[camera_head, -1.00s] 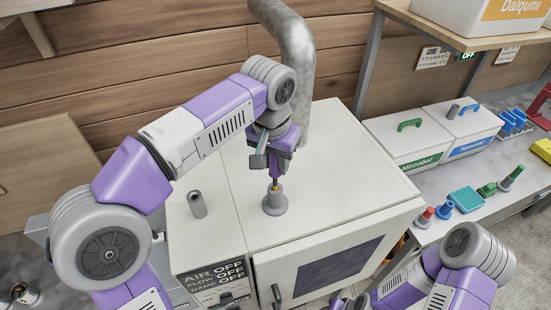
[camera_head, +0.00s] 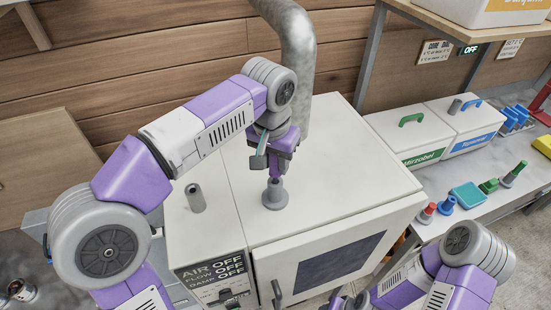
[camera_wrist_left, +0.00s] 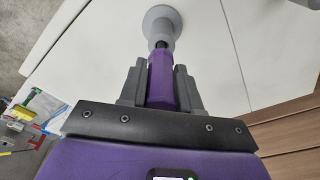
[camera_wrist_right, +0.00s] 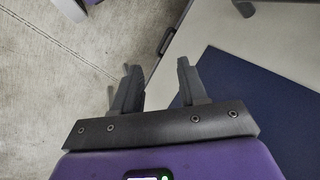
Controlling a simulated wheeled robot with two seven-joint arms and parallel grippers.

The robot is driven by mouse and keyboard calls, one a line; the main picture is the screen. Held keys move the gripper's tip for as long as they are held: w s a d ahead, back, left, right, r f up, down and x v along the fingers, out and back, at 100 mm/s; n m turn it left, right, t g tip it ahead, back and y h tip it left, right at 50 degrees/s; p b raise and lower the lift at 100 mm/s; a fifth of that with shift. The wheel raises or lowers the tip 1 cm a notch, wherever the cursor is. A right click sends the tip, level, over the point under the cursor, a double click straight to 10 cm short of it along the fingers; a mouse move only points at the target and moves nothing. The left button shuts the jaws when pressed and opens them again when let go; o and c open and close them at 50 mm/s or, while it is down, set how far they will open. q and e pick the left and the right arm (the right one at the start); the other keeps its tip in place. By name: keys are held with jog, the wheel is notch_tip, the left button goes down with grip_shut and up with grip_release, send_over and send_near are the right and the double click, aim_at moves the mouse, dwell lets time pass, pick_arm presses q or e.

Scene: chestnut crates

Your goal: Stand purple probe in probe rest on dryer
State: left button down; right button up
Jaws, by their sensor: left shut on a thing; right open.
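The purple probe (camera_wrist_left: 161,82) is upright between the fingers of my left gripper (camera_wrist_left: 160,70), which is shut on it. In the head view, my left gripper (camera_head: 273,166) is just above the grey probe rest (camera_head: 275,198) on the white dryer top (camera_head: 335,165). The probe's dark tip meets the middle of the rest (camera_wrist_left: 162,20) in the left wrist view; how deep it goes in is hard to tell. My right gripper (camera_wrist_right: 157,68) is open and empty, low in front of the dryer door.
A grey pipe (camera_head: 297,60) rises behind the dryer. A short grey tube (camera_head: 195,198) stands on the dryer's left part. Two lidded white crates (camera_head: 415,135) and small coloured items, including a teal block (camera_head: 468,195), are on the right bench.

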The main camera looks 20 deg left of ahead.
pick_arm(q)
jog(key=shift+f+b, duration=1.1)
jog(key=shift+f, duration=0.4)
jog(key=c, duration=0.7)
grip_release()
jog(key=r, duration=0.2)
jog(key=r+p, duration=0.1)
jog(key=r, duration=0.2)
jog(key=s+r, duration=0.1)
jog(key=r, duration=0.1)
jog(key=shift+a+r+p, duration=0.1)
jog(key=shift+r+p, duration=0.2)
jog(key=shift+p, duration=0.05)
